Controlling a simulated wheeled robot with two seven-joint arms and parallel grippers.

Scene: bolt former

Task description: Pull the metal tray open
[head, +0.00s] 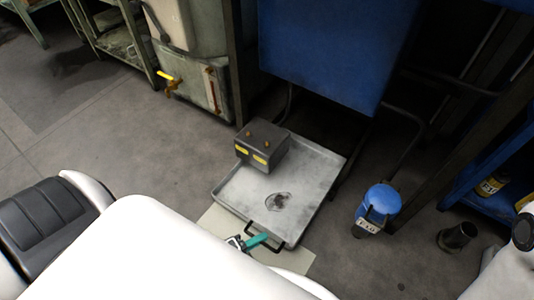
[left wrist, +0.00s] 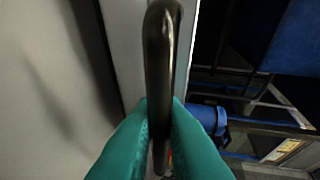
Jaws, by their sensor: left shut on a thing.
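The metal tray (head: 238,196) is a shallow, light grey pan on the floor, partly beneath a blue machine, with a dark stain on its bottom. A black bar handle (head: 268,245) is on its near edge. My left gripper (head: 259,239) has teal fingers and is at this handle. In the left wrist view, the teal fingers (left wrist: 160,108) are shut on the dark handle bar (left wrist: 160,50), one on each side. My right gripper is not in view.
A dark grey box (head: 262,146) with yellow labels sits in the tray's far left part. A blue canister (head: 382,198) stands right of the tray, with a short dark cylinder (head: 457,237) beyond it. The blue machine (head: 335,50) overhangs the back. Floor is clear at left.

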